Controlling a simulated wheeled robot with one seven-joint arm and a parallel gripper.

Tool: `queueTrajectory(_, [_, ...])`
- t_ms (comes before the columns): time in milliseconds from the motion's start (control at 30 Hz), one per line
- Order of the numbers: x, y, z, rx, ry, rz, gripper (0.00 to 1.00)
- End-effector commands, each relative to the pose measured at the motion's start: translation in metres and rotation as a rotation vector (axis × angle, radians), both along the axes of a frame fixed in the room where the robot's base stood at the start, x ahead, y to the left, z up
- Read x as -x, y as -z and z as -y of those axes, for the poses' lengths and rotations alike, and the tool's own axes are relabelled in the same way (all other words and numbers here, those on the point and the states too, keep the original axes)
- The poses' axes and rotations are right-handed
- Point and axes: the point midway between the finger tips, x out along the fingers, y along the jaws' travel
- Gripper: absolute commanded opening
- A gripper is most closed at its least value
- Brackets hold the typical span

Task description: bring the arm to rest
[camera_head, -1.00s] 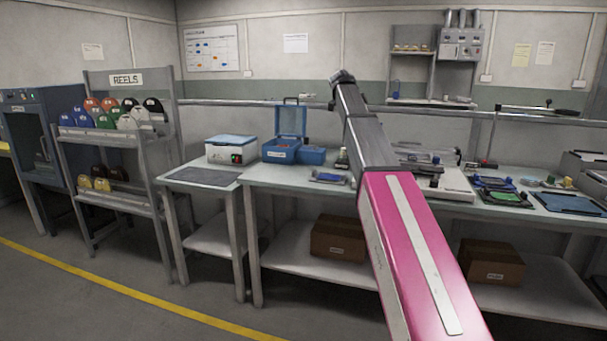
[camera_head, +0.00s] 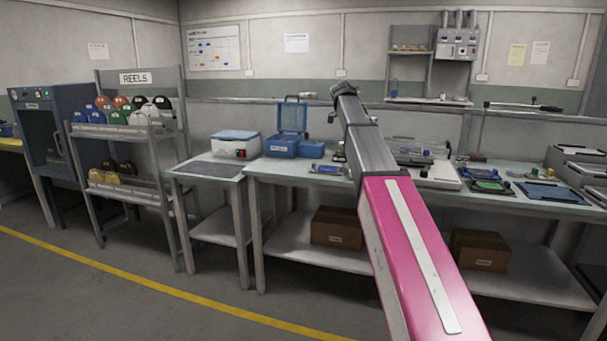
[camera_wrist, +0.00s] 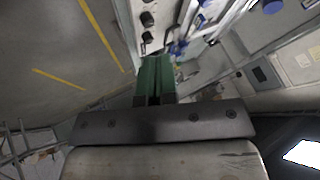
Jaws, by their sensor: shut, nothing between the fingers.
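My gripper (camera_wrist: 154,80) shows in the wrist view, with its green fingers together and nothing between them. In the head view my pink and grey arm reaches forward and up over the workbench (camera_head: 350,190), and its fingers cannot be made out there. The wrist view is tilted, with the floor at upper left and small bench items beyond the fingertips. The fingers appear apart from everything in view.
The bench holds a blue open case (camera_head: 290,130), a white box with a blue lid (camera_head: 235,144), and several trays at right. A reel rack (camera_head: 130,150) stands at left. Cardboard boxes (camera_head: 336,227) sit on the lower shelf. The floor (camera_head: 130,295) in front is clear.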

Motion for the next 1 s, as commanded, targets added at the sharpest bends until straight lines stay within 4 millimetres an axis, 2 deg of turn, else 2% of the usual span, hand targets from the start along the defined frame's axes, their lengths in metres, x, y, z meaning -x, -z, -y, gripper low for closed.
queueTrajectory(267, [0.023,0.068,-0.002,-0.003,-0.144,-0.113,0.0])
queueTrajectory(367, [0.036,0.101,-0.003,-0.007,-0.22,-0.169,0.0])
queueTrajectory(467, [0.055,0.145,-0.005,-0.012,-0.324,-0.243,0.0])
queueTrajectory(700, [0.118,0.258,-0.011,-0.038,-0.624,-0.426,0.0])
queueTrajectory(867, [0.167,0.323,-0.016,-0.062,-0.828,-0.525,0.0])
queueTrajectory(1000, [0.213,0.374,-0.022,-0.085,-1.006,-0.597,0.0])
